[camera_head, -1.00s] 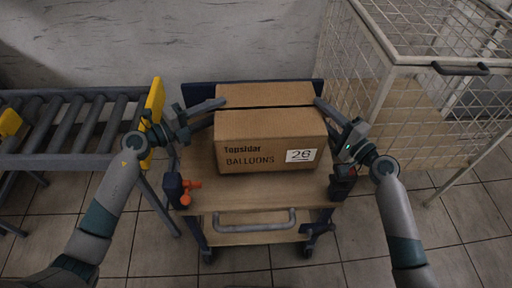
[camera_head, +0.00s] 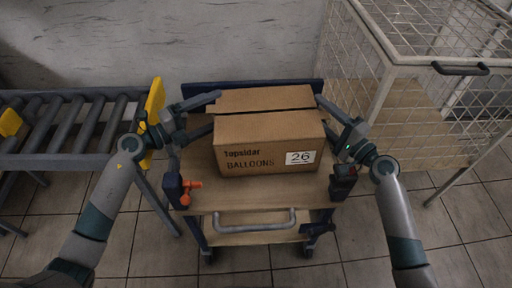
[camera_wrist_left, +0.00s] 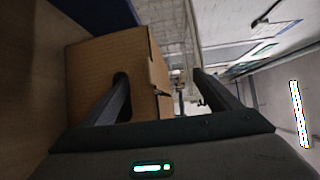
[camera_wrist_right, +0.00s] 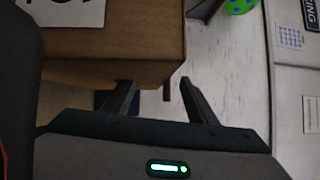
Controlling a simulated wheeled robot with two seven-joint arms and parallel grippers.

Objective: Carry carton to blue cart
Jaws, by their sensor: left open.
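The brown carton (camera_head: 268,135), printed "topsidar BALLOONS" with a white "26" label, sits upright on the wooden deck of the dark blue cart (camera_head: 255,200). My left gripper (camera_head: 214,112) is open at the carton's left side. In the left wrist view its fingers (camera_wrist_left: 165,92) are apart, one over a dark handhold in the carton (camera_wrist_left: 110,60); I cannot tell whether it is inside. My right gripper (camera_head: 322,117) is at the right side. In the right wrist view its fingers (camera_wrist_right: 160,95) are apart, with the carton's edge (camera_wrist_right: 110,75) beside and beyond them.
A roller conveyor (camera_head: 65,130) with yellow end parts stands at the left. A white wire cage (camera_head: 400,100) stands close at the right. The cart has a grey front handle (camera_head: 255,226) and orange knobs (camera_head: 187,192). Tiled floor in front is clear.

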